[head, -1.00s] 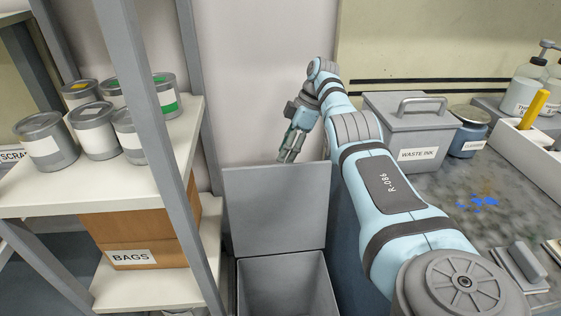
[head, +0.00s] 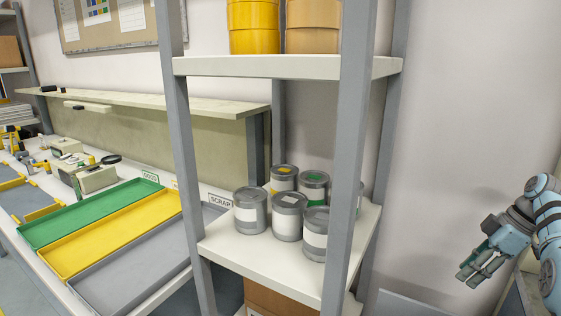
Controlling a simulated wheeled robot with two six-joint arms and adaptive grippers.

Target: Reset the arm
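My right arm comes in at the right edge, and its gripper (head: 474,276) hangs in front of the plain wall, pointing down and to the left. Nothing shows between its fingers, which look close together; whether they are open or shut is unclear. It is apart from the shelf rack and its cans. My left arm and gripper are not in view.
A grey-posted rack (head: 290,67) stands mid-view, with several paint cans (head: 288,217) on its middle shelf and a yellow container (head: 254,26) above. At left, a bench holds green (head: 95,211), yellow (head: 115,237) and grey (head: 140,273) trays.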

